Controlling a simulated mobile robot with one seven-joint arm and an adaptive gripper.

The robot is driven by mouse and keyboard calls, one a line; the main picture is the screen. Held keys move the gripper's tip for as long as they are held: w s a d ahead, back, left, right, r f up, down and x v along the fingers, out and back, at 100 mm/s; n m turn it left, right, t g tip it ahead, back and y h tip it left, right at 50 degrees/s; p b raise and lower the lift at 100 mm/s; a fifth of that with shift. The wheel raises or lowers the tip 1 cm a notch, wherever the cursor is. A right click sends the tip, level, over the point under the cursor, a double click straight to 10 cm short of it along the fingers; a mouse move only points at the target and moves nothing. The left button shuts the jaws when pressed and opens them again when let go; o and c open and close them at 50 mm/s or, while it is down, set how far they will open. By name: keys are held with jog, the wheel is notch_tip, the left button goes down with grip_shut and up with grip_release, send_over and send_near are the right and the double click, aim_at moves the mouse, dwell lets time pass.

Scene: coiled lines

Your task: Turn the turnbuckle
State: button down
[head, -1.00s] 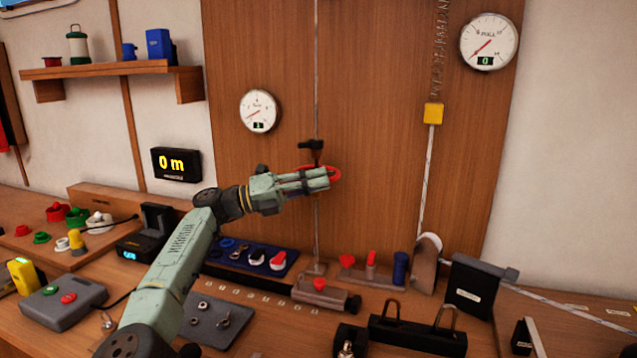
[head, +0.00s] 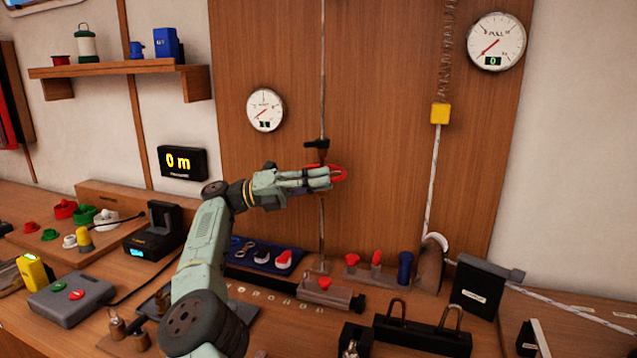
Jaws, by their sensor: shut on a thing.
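The turnbuckle shows as a red ring-like part (head: 341,174) on the thin vertical line (head: 323,70) in front of the wooden panel. A black fitting (head: 317,144) sits on the line just above it. My gripper (head: 325,178) reaches in from the left, roughly level, and is shut on the red turnbuckle. Its fingers cover the left side and middle of the turnbuckle, so only the right edge and part of the top show. The line runs down below my gripper to a block with a red knob (head: 325,283) on the bench.
A round gauge (head: 264,110) hangs left of the line. A larger gauge (head: 496,42) is at upper right, beside a spring with a yellow block (head: 440,113). Below are a blue tray (head: 262,255), red and blue pegs, and a black rack (head: 420,332). The panel right of my gripper is clear.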

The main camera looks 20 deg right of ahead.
jog(key=shift+r, duration=0.3)
jog(key=c, duration=1.6)
grip_release()
jog(key=shift+d+f, duration=0.1)
jog(key=shift+d, duration=0.05)
jog(key=shift+c, duration=0.2)
jog(key=shift+o, duration=0.5)
jog(key=shift+f, duration=0.1)
jog(key=shift+f, duration=0.1)
jog(key=shift+s+n+t+h, duration=0.1)
jog(key=shift+n+t+h, duration=0.25)
jog(key=shift+t, duration=0.45)
